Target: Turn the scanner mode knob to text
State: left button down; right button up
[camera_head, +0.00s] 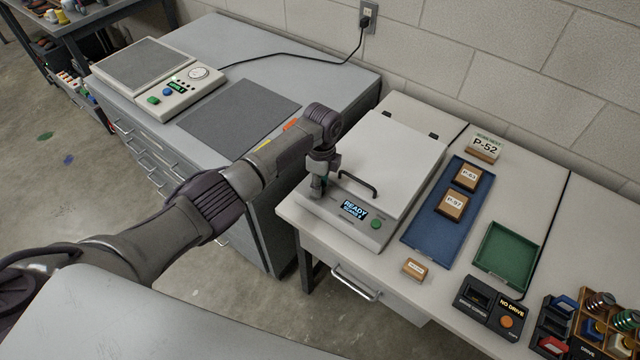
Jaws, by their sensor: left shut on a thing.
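The scanner (385,160) is a pale flatbed unit with a closed lid and a dark lid handle, on the light table at the centre right. Its front strip has a lit display (354,209) reading READY with a smaller, unclear line below, and a green button (376,224). My left gripper (318,190) points down at the left end of the front strip and is shut on the mode knob there. The gripper covers the knob, so its pointer and marks are hidden. My right gripper is out of view.
A blue tray (424,231) with wooden labelled blocks lies right of the scanner, with a green tray (508,250) beyond. A small block (414,268) and a dark NO DRIVE device (492,308) sit near the front edge. A scale-like device (160,78) stands on the grey cabinet.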

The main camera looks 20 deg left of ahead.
aim_at(323, 185)
pick_arm(q)
jog(key=shift+r+m, duration=0.1)
jog(key=shift+m, duration=2.1)
jog(key=c, duration=1.1)
grip_release()
jog(key=shift+d, duration=0.1)
notch_tip(323, 185, up, 12)
jog(key=shift+w+d, duration=0.15)
jog(key=shift+w, duration=0.15)
